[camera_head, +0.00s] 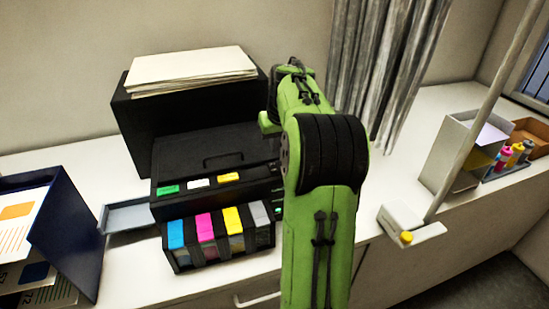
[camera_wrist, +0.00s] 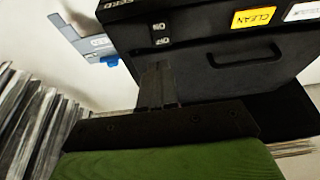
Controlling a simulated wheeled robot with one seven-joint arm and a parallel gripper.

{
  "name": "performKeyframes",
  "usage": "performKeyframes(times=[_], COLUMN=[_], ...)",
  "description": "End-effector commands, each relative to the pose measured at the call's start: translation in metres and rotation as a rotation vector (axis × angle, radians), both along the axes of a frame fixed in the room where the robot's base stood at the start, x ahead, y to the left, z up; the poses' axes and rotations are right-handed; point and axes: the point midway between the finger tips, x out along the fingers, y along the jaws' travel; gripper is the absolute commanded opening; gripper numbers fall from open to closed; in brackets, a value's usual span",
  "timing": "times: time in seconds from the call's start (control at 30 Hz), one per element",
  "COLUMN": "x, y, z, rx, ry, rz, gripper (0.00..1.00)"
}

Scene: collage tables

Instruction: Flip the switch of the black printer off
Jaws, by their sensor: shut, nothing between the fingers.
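The black printer (camera_head: 215,150) stands on the white counter, with paper stacked on its back part and colored ink tanks in front. In the wrist view its black body (camera_wrist: 232,65) fills the upper right, with yellow and white labels. Contact is unclear. In the head view my green arm hides the gripper and the printer's right side.
A dark blue file holder (camera_head: 72,235) stands at the left. A grey tray (camera_head: 130,217) juts out left of the printer. A grey curtain (camera_head: 385,50) hangs behind my arm. A grey box (camera_head: 462,150) and small bottles (camera_head: 510,155) stand at the right.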

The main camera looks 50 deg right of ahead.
Motion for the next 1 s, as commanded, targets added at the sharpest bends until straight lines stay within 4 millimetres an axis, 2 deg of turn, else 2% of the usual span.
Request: performKeyframes(times=[0.1,0.3,1.0], x=[0.006,0.009,0.011], y=[-0.003,-0.005,-0.006], z=[-0.025,-0.051,-0.062], rx=[0.003,0.001,0.004], ry=[0.003,0.001,0.004], rz=[-0.001,-0.001,-0.001], gripper=[0.00,0.00,0.00])
